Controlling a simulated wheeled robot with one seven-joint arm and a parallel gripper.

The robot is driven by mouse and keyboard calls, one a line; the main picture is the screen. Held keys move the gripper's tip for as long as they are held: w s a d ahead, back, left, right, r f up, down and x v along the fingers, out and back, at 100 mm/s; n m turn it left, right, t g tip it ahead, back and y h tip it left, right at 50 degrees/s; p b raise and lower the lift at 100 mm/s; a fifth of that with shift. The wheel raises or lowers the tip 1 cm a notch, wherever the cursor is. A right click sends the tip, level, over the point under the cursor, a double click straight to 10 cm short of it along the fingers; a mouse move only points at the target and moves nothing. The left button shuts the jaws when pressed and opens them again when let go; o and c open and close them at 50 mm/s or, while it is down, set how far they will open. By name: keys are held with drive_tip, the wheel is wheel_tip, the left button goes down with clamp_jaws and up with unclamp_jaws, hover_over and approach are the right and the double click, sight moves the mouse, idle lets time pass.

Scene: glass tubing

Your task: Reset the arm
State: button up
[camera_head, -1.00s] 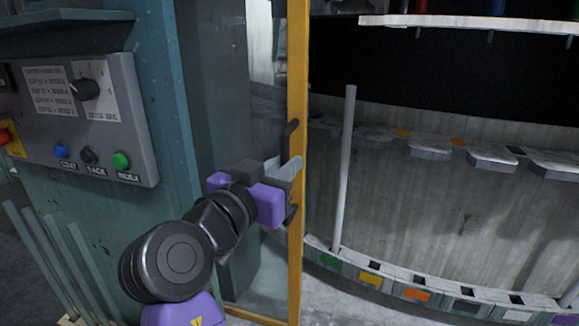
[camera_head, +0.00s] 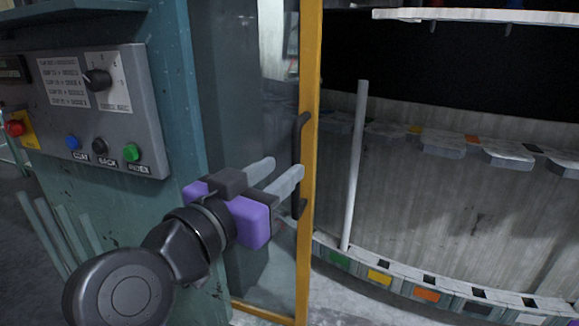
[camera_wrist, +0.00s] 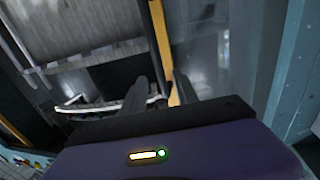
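My gripper (camera_head: 284,167) is purple and black with two grey fingers. The fingers are spread apart with nothing between them. They point at the black handle (camera_head: 299,205) on the yellow-framed glass door (camera_head: 311,100). The nearer fingertip overlaps the handle in the head view, and I cannot tell whether it touches. In the wrist view both fingers (camera_wrist: 155,80) show apart, with the yellow door frame (camera_wrist: 160,35) rising beyond them.
A teal cabinet with a grey control panel (camera_head: 95,110) stands close to the left. A tall pale tube (camera_head: 355,165) stands in the curved rack with coloured slots (camera_head: 425,295) on the right. More tubes (camera_head: 65,235) lean at the lower left. A white shelf (camera_head: 480,16) is above.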

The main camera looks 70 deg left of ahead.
drive_tip(key=shift+v, duration=0.9)
